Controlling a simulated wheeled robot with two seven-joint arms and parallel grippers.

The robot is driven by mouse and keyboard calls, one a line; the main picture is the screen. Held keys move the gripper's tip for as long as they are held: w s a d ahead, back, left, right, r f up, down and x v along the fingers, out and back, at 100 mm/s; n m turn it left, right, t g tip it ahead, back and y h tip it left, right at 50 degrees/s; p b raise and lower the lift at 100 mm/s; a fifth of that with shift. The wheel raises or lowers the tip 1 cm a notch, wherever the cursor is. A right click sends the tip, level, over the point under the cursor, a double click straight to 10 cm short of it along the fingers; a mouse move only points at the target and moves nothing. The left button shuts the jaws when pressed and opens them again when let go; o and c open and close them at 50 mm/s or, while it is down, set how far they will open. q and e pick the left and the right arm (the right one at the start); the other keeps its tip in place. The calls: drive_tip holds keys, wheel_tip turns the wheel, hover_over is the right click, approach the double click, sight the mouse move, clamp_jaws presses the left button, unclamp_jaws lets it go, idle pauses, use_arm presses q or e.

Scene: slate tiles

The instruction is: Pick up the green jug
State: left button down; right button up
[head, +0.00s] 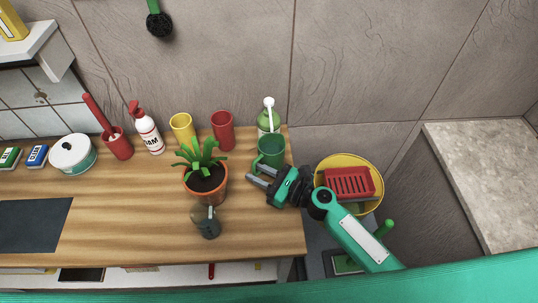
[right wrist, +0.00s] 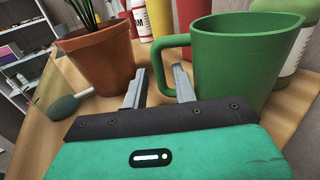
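The green jug (head: 271,152) stands upright near the right end of the wooden counter, with its handle toward the left. In the right wrist view the jug (right wrist: 240,60) fills the upper right, and its handle (right wrist: 172,40) rises just beyond my fingers. My right gripper (head: 251,174) is beside the jug's near side, its fingers pointing left. My left gripper is not in view.
A potted plant (head: 205,180) stands left of the gripper, with a dark grey-green object (head: 206,222) in front. A red cup (head: 222,130) and a green bottle (head: 268,118) stand behind. A yellow bin (head: 376,203) holding a red basket (head: 350,182) is right of the counter.

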drive_tip(key=shift+w+a, duration=0.45)
drive_tip(key=shift+a, duration=0.15)
drive_tip(key=shift+c, duration=0.9)
clamp_jaws()
